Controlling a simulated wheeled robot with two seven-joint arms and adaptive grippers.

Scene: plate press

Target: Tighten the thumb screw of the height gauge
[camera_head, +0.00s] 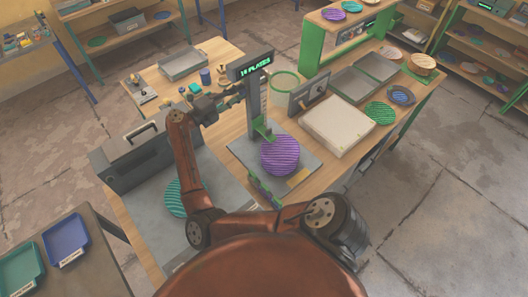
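The height gauge (254,103) stands mid-table, with a grey upright column and a dark display on top reading "10 PLATES" in green. Its green arm (264,131) sits low on the column, by the top of a stack of purple ribbed plates (280,156). My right arm reaches across to the left and then up. My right gripper (236,97) is at the left side of the column, near its upper part. Its fingers are small and dark, so I cannot tell whether they touch or grip anything. I cannot make out the thumb screw. My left gripper is out of view.
A dark grey press-like box (135,160) stands left of my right forearm. A tilted screen (309,93) and a pale block (337,125) lie right of the gauge. A teal plate (175,199) is partly hidden by my arm. A grey tray (183,65) sits behind.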

